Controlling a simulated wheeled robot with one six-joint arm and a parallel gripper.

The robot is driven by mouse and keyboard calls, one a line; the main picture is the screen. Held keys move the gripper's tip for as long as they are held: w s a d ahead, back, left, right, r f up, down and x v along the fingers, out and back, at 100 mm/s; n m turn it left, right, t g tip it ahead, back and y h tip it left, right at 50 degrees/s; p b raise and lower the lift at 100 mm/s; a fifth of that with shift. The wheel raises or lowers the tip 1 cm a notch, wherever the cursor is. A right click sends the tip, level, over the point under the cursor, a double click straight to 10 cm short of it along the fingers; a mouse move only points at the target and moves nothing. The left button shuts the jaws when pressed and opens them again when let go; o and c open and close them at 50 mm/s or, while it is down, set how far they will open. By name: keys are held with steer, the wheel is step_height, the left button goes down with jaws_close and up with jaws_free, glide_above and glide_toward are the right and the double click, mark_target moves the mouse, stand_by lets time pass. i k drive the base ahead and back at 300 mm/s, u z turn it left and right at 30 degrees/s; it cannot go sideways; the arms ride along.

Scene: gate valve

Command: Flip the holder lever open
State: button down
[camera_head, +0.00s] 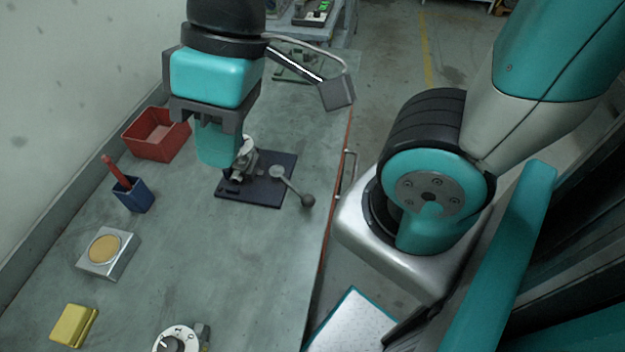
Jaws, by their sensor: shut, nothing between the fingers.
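The holder (240,175) is a grey metal fixture on a dark base plate (262,198) on the workbench. A pale round part shows at its top, partly hidden by my gripper. The holder lever (292,186) is a grey rod ending in a dark ball knob. It slants from a round hub at the right of the holder down to the right, past the plate's edge. My gripper (218,160) is shut and empty. It points down and appears at the upper left of the holder, apart from the lever knob. Its height above the plate is hard to judge.
A red bin (157,142), a blue cup (133,196) with a red-handled item, a silver block with a tan disc (104,249), a yellow block (74,325) and a white dial (176,341) stand on the bench (225,265). The bench's right edge runs close to the knob.

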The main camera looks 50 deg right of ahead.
mark_target(276, 172)
steer(key=k, duration=0.75)
steer(key=z, duration=0.8)
steer(key=i, duration=0.5)
